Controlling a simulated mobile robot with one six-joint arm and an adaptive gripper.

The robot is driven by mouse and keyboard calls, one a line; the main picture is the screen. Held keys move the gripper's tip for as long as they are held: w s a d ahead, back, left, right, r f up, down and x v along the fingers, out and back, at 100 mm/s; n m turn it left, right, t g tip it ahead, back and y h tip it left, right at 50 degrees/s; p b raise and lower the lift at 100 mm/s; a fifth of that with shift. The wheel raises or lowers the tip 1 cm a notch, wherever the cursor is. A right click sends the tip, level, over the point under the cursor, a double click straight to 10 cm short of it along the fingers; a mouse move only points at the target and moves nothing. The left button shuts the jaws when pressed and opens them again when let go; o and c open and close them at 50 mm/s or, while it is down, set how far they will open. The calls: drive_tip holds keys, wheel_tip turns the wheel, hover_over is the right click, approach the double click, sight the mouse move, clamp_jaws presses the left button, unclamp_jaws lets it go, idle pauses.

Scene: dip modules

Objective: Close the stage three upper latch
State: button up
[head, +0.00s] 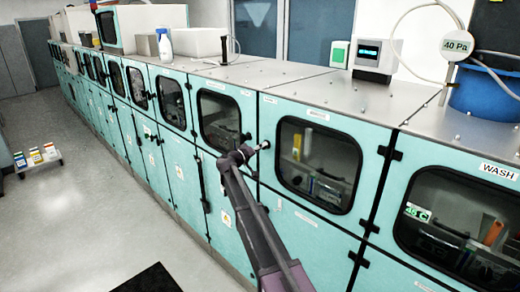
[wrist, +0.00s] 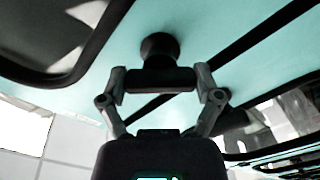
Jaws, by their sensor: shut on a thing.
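The latch is a small black fitting with a round base (wrist: 158,47) on the teal cabinet front, and a dark bar below it lies between my fingers in the wrist view. My gripper (wrist: 160,80) has one finger on each end of that bar and is shut on it. In the head view, my gripper (head: 260,147) reaches the upper left edge of a teal door with a dark framed window (head: 318,165). My arm and gripper hide most of the latch there. The small door labels are too blurred to read, so I cannot tell the stage number.
A door marked WASH (head: 497,172) is at the right, with black hinges (head: 390,152) beside it. A white box with a screen (head: 376,58) and a blue tub (head: 487,92) stand on top. A low cart (head: 38,158) stands at the left on open floor.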

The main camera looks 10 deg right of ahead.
drive_tip(key=n, duration=0.4)
drive_tip(key=shift+n, duration=0.3)
drive_tip(key=n, duration=0.4)
idle(0.4)
drive_tip(key=o, duration=0.9)
drive_tip(key=v, duration=1.2)
drive_tip(key=shift+d, duration=0.1)
